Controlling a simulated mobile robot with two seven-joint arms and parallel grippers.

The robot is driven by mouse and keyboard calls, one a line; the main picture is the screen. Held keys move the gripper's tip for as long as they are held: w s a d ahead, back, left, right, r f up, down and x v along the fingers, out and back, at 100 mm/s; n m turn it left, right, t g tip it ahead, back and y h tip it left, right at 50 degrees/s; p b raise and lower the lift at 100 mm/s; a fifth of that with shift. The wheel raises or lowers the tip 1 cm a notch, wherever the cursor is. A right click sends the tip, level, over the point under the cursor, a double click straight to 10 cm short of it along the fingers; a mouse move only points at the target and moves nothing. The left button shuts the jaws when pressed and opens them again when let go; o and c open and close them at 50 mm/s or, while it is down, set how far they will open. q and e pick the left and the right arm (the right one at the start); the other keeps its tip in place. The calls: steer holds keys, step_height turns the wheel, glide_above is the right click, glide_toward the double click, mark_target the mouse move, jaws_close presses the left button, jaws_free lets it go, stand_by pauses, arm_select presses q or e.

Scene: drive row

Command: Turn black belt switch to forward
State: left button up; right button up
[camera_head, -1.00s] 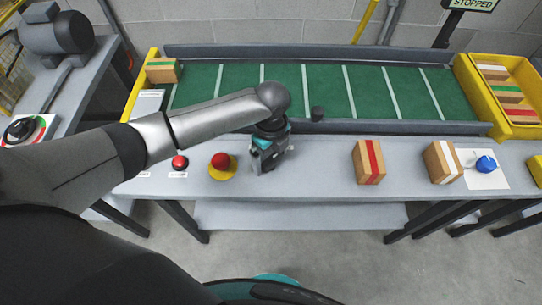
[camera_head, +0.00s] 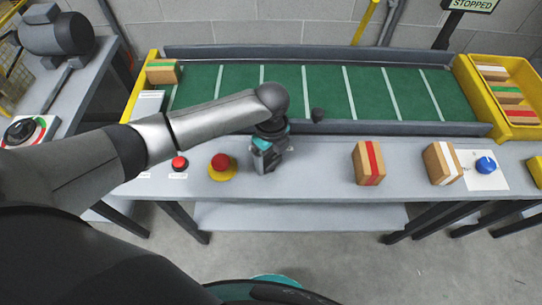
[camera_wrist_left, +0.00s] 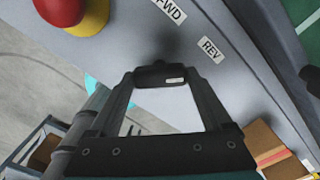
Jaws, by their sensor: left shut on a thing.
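The black belt switch (camera_wrist_left: 160,74) is a dark knob with a small white mark, between my fingertips in the left wrist view. The FWD label (camera_wrist_left: 170,9) and the REV label (camera_wrist_left: 211,49) are on the grey bench panel beside it. My left gripper (camera_head: 265,168) points down at the bench front in the head view and hides the switch there. In the left wrist view the left gripper (camera_wrist_left: 162,78) is shut on the knob. The white mark is toward the right end of the knob. My right gripper is not in view.
A red mushroom button on a yellow base (camera_head: 221,163) stands just left of the gripper. A small red button (camera_head: 180,163), striped boxes (camera_head: 369,163) and a blue knob (camera_head: 485,165) are along the bench. The green belt (camera_head: 390,92) lies behind. A sign (camera_head: 474,4) reads STOPPED.

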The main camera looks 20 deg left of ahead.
arm_select(q)
steer(key=shift+r+n+p, duration=0.2)
steer(key=shift+n+p, duration=0.7)
steer(key=shift+p, duration=0.2)
steer(key=n+p, duration=0.2)
steer(key=shift+n+p, duration=0.3)
steer(key=shift+p, duration=0.05)
steer(key=n+p, duration=0.2)
steer(key=n, duration=0.1)
steer(key=shift+n+p, duration=0.3)
steer(key=shift+p, duration=0.1)
steer(key=n+p, duration=0.3)
steer(key=n, duration=0.2)
steer(key=shift+f+n+p, duration=0.15)
steer(key=shift+n+p, duration=0.75)
steer(key=shift+n, duration=1.5)
steer(key=o, duration=1.2)
steer(key=shift+c, duration=0.2)
